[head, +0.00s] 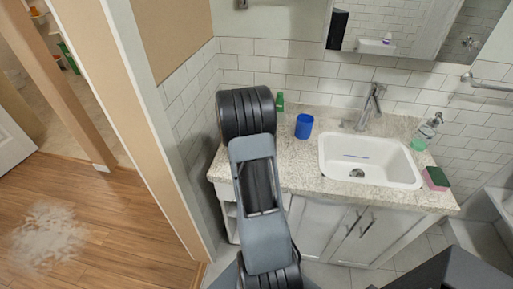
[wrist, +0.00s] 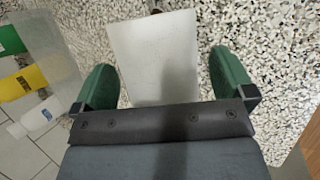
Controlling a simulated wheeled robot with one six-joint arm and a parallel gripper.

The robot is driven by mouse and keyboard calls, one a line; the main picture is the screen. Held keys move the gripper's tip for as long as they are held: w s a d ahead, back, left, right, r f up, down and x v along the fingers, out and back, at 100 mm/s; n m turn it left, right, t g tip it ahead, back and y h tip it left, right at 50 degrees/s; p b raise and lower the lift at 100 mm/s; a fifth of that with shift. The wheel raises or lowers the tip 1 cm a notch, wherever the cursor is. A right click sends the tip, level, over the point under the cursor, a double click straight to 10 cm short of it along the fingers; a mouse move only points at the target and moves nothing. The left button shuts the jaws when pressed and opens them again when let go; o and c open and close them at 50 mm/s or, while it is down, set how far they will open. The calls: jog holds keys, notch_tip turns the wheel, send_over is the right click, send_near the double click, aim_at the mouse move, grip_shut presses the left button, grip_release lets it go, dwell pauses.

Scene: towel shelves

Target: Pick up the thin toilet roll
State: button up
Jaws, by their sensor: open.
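In the wrist view, a white object (wrist: 152,55), which looks like the toilet roll, sits between the fingers of my gripper (wrist: 163,82). Its sides taper slightly, and a small dark spot shows at its top edge. My gripper is open, with one green finger on each side of it. A gap shows on the right; the left finger is close to it, and I cannot tell whether they touch. Its lower end is hidden behind the dark gripper body. In the head view, my arm covers part of the counter, and neither roll nor gripper can be made out.
The speckled countertop (head: 295,170) holds a blue cup (head: 304,126), a green bottle (head: 280,102), a white sink (head: 370,162) and a pink-green sponge (head: 436,179). In the wrist view, a green bottle (wrist: 10,40), a yellow bottle (wrist: 22,82) and a white bottle (wrist: 42,117) lie at left.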

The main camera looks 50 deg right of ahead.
jog(key=c, duration=1)
jog(key=shift+r, duration=0.8)
jog(key=s+a+r+b, duration=0.1)
jog(key=s+a+r, duration=0.7)
jog(key=a+r, duration=0.3)
jog(key=shift+s+r+b, duration=0.25)
jog(key=shift+s+b, duration=0.05)
jog(key=shift+s, duration=0.05)
